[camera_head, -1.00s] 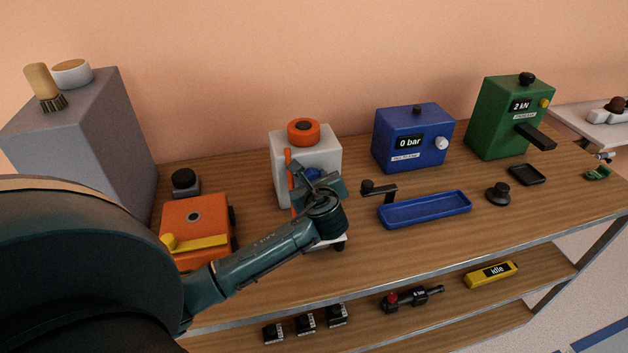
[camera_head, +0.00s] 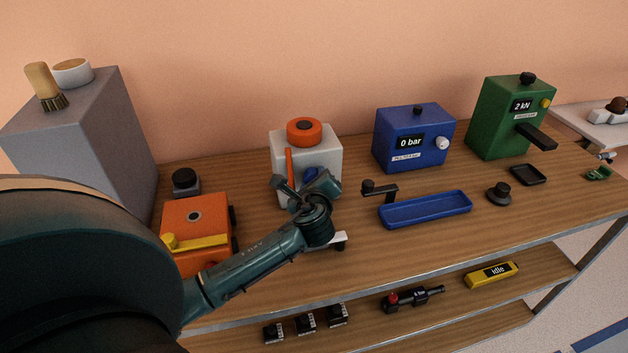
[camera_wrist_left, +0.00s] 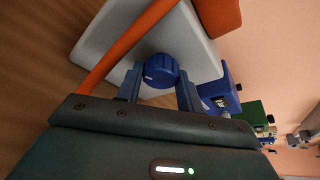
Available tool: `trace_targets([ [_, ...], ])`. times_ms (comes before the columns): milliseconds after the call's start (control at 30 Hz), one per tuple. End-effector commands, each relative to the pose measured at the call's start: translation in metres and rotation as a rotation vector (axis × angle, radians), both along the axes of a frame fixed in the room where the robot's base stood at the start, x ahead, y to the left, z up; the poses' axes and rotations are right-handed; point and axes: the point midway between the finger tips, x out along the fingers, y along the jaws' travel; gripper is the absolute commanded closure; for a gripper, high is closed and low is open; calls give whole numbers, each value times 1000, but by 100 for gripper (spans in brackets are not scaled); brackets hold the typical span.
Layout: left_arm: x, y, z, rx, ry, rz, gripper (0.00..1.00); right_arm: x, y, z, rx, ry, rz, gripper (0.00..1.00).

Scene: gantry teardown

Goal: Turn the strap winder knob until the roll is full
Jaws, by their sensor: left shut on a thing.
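The strap winder is a white box (camera_head: 327,160) with an orange roll (camera_head: 304,125) on top and an orange strap (camera_head: 289,167) down its front. The wrist view shows the strap (camera_wrist_left: 125,48) running past the box (camera_wrist_left: 98,40). A ribbed blue knob (camera_wrist_left: 160,70) sticks out of the box's front; in the head view the arm mostly hides it. My left gripper (camera_wrist_left: 158,88) is shut on the knob, with one finger on each side of it. In the head view the left gripper (camera_head: 306,182) is at the box's front. My right gripper is out of view.
An orange box with a yellow lever (camera_head: 200,241) stands left of the winder. A blue box (camera_head: 390,149), a blue tray (camera_head: 425,210) and a green box (camera_head: 490,130) stand to the right. A lower shelf (camera_head: 365,318) holds small items.

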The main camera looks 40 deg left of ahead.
Motion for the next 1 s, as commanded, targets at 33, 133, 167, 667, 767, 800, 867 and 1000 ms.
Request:
trace_targets([
  [33, 0, -1, -1, -1, 3, -1, 86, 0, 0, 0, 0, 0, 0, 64],
  [133, -1, -1, -2, -1, 3, -1, 86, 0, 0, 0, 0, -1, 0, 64],
  [167, -1, -1, -2, -1, 3, -1, 61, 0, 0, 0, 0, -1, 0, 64],
  [667, -1, -1, 0, 1, 2, -1, 41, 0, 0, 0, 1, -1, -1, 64],
  [767, -7, -6, 2, 0, 2, -2, 41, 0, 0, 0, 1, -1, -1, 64],
  [800, -11, -8, 3, 1, 3, -2, 41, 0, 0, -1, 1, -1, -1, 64],
  [867, -19, -14, 6, 0, 2, -2, 41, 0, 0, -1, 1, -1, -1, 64],
  [1000, -44, -32, 15, -3, 2, -4, 41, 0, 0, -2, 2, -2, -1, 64],
])
